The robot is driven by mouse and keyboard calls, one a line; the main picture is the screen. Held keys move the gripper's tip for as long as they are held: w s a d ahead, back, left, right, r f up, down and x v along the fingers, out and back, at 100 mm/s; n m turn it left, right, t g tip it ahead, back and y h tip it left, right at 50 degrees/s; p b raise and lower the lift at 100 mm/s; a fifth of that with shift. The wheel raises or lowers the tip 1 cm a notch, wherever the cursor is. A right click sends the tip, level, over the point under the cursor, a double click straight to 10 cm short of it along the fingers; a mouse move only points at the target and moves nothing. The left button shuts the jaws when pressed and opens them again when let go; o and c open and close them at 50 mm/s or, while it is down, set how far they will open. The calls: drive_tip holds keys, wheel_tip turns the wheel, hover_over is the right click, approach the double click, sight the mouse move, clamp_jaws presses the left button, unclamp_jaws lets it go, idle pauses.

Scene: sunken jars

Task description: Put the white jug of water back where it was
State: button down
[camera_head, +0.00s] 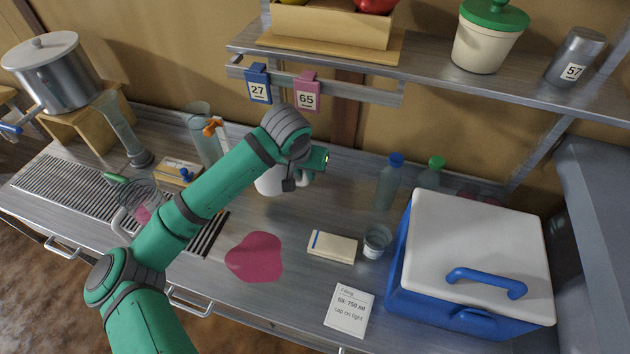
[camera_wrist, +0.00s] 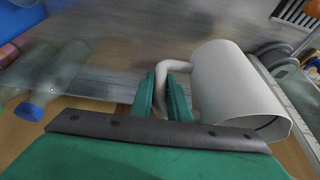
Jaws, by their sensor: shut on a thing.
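The white jug (camera_head: 269,183) is in the middle of the counter in the head view, partly hidden behind my arm. In the wrist view the white jug (camera_wrist: 230,88) fills the right side, and its handle is between my fingers. My gripper (camera_wrist: 165,92) is shut on the jug's handle. In the head view my gripper (camera_head: 300,180) is at the jug's right side. I cannot tell whether the jug's base touches the counter. The water inside it is not visible.
A pink mat (camera_head: 254,257), a small box (camera_head: 332,247) and a glass (camera_head: 376,241) are in front. A blue and white cooler (camera_head: 470,260) stands at the right. Bottles (camera_head: 388,185) stand behind the glass. A shelf (camera_head: 430,75) overhangs the back. A drain grille (camera_head: 70,190) is at the left.

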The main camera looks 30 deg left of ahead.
drive_tip(key=shift+w+d+x, duration=0.2)
drive_tip(key=shift+d+x, duration=0.1)
drive_tip(key=shift+x, duration=1.15)
drive_tip(key=shift+w+d+x, duration=0.2)
drive_tip(key=shift+d+x, duration=0.05)
drive_tip(key=shift+x, duration=1.2)
drive_tip(key=shift+w+d+x, duration=0.15)
drive_tip(key=shift+d+x, duration=0.15)
drive_tip(key=shift+x, duration=1.2)
drive_tip(key=c, duration=1.7)
unclamp_jaws()
drive_tip(key=shift+r, duration=0.15)
drive_tip(key=v, duration=1.2)
